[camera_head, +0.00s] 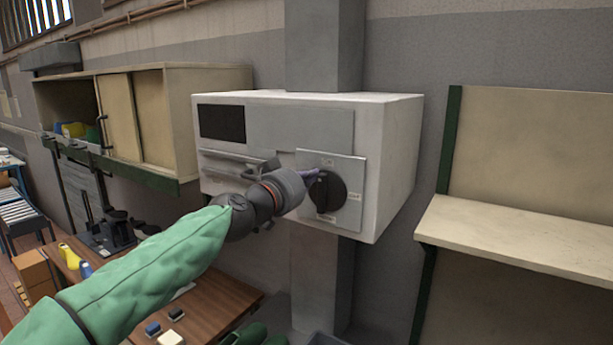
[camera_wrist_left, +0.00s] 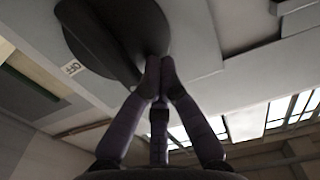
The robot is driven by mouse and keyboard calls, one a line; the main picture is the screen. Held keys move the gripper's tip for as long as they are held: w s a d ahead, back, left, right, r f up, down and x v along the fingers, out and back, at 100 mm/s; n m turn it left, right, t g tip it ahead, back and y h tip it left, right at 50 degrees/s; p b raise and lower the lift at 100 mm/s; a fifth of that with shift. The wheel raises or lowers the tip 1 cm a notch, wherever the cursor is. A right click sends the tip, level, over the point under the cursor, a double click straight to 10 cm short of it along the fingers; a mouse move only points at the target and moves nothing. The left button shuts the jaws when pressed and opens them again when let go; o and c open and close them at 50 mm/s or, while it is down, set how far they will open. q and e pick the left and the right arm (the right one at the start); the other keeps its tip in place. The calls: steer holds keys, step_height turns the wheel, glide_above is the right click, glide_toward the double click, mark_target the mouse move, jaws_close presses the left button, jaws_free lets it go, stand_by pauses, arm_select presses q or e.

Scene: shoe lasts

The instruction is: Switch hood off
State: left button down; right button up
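The hood is a white box (camera_head: 400,150) on the wall, with a grey square plate on its front. A round black knob (camera_head: 329,193) sits on this plate, with small labels around it. In the left wrist view the knob (camera_wrist_left: 105,30) fills the upper left, and its raised grip bar points down toward an "OFF" label (camera_wrist_left: 72,68) side. My left gripper (camera_head: 314,175) is at the knob's upper left edge. In the wrist view its purple fingertips (camera_wrist_left: 159,76) are together beside the knob, apparently touching it, not around it. My right gripper is not in view.
A cabinet with sliding doors (camera_head: 135,115) hangs left of the hood. A cream shelf (camera_head: 520,235) stands at the right. Below is a wooden table (camera_head: 215,305) with small items. A grey column runs behind the hood.

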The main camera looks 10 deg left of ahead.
mark_target(322, 180)
arm_select(q)
steer(key=shift+s+d+p, duration=0.15)
steer(key=shift+d+p, duration=0.2)
steer(key=shift+d, duration=0.15)
steer(key=shift+s+d, duration=0.1)
steer(key=shift+d, duration=0.25)
steer(key=shift+s+d+p, duration=0.2)
steer(key=shift+d+p, duration=0.25)
steer(key=shift+d+f, duration=0.1)
stand_by(0.3)
